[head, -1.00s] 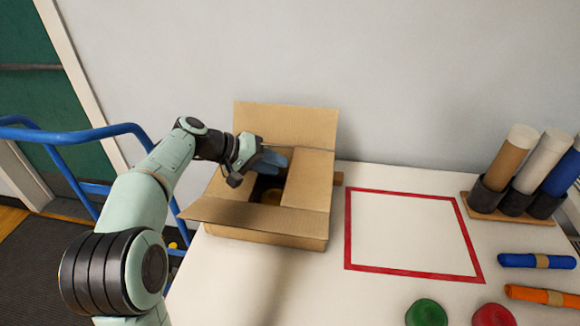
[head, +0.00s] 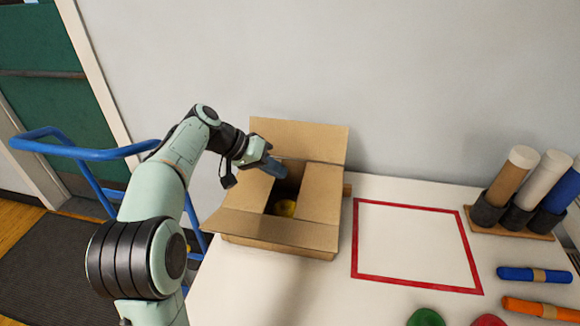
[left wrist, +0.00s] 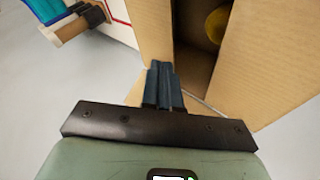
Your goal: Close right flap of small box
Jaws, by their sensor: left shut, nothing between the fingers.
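The small cardboard box (head: 280,243) stands on the white table, with its opening partly uncovered. Its right flap (head: 319,193) lies folded inward over the right part of the opening. The left flap (head: 248,189) also leans inward. The back flap (head: 305,138) stands up and the front flap (head: 270,227) sticks outward. A yellow thing (head: 285,208) shows inside; it also shows in the left wrist view (left wrist: 218,25). My left gripper (head: 274,168) is shut and empty at the back left of the opening; its blue fingers show in the left wrist view (left wrist: 163,82). My right gripper is not in view.
A red square outline (head: 415,245) marks clear table right of the box. A holder (head: 515,218) with rolls stands farther right. Blue (head: 535,274) and orange (head: 540,308) rolls lie in front of it. A blue rail (head: 90,153) stands left of the table.

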